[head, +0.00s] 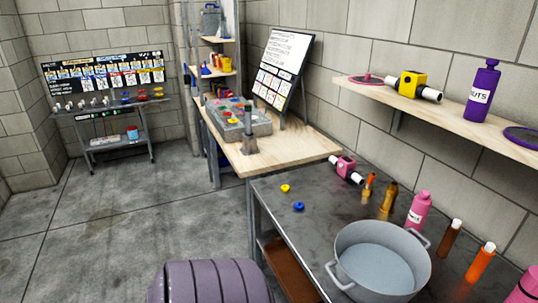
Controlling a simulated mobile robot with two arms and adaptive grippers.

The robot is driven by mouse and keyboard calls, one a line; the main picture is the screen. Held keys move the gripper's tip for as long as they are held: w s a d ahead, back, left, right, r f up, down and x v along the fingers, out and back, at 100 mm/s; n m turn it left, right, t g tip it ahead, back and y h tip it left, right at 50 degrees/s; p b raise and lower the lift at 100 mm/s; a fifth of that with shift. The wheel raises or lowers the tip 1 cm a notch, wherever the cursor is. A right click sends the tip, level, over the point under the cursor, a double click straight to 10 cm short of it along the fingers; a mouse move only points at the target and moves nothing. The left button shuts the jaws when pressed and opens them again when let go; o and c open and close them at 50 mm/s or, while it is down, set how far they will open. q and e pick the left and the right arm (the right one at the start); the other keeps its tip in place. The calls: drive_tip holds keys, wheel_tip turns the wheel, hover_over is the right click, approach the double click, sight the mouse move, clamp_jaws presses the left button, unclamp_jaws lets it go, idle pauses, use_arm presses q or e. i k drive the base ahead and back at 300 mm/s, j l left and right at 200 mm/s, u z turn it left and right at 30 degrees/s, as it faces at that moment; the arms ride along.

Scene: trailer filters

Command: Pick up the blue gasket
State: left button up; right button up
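A small blue ring, the blue gasket (298,206), lies flat on the dark metal table (275,220), near its left edge. A small yellow ring (286,188) lies a little behind it, apart from it. Nothing covers the blue gasket. Neither of my grippers shows in the head view.
A large grey pot (380,258) stands at the table's front. Several bottles, including a pink one (418,211), and a pink block (345,168) line its right side. A purple ribbed cylinder (210,283) is at the bottom edge. The floor (110,215) at left is clear.

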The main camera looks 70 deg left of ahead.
sight(298, 206)
drive_tip(key=u, duration=2.05)
drive_tip(key=i+j, duration=0.3)
drive_tip(key=j+z, duration=0.05)
drive_tip(key=j, duration=0.05)
